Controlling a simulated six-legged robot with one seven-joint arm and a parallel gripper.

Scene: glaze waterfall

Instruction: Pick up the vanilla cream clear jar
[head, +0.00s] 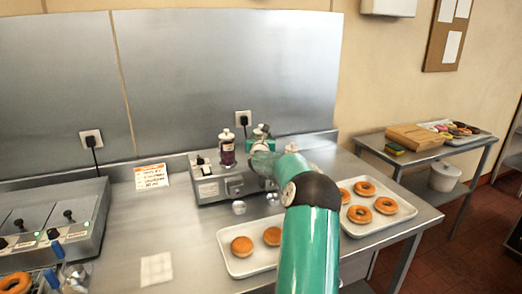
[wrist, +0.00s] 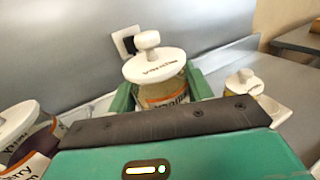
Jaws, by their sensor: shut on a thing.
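The vanilla cream clear jar (wrist: 162,92) has a white lid with a round knob and a pale body with an orange-edged label, only partly readable. It stands upright between the two green fingers of my gripper (wrist: 160,88), which is shut on it. Its lower part is hidden behind the gripper body in the wrist view. In the head view my gripper (head: 261,140) is over the back of the grey machine, and the arm hides most of the jar. I cannot tell whether the jar is clear of its seat.
A dark cherry jar (head: 227,150) stands close on the left, on the grey machine (head: 208,188). Another white-lidded jar (wrist: 243,84) is close on the right. A tray of doughnuts (head: 240,270) lies in front. A card (head: 151,176) and switch box (head: 60,215) are left.

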